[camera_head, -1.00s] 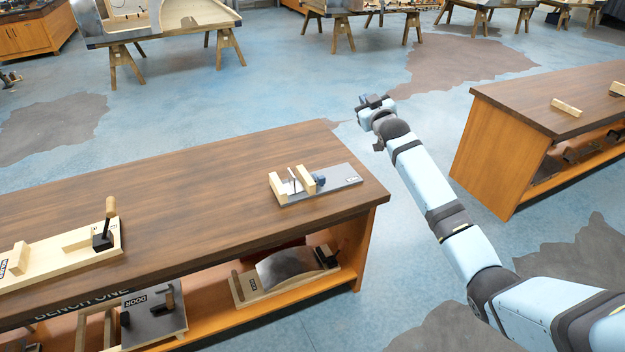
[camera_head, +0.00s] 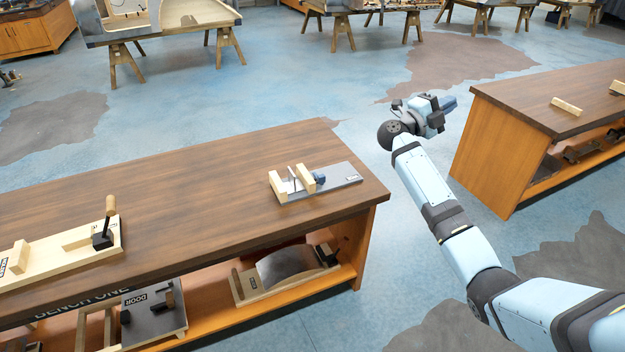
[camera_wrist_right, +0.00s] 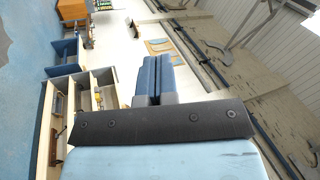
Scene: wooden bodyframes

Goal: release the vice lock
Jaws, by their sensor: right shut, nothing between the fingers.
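A small vice-like fixture sits near the right end of the dark wooden bench top (camera_head: 200,185). My right gripper (camera_head: 450,103) is in the air beyond the bench's right end, apart from the fixture and pointing to the right. In the right wrist view its blue fingers (camera_wrist_right: 152,76) are together with nothing between them. My left gripper is not in view.
A wooden fixture with a black, wood-handled lever (camera_head: 106,222) is at the bench's left. The lower shelf holds a curved metal panel fixture (camera_head: 287,270) and a board marked DOOR (camera_head: 152,308). Another bench (camera_head: 545,115) stands at right. Open floor separates the benches.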

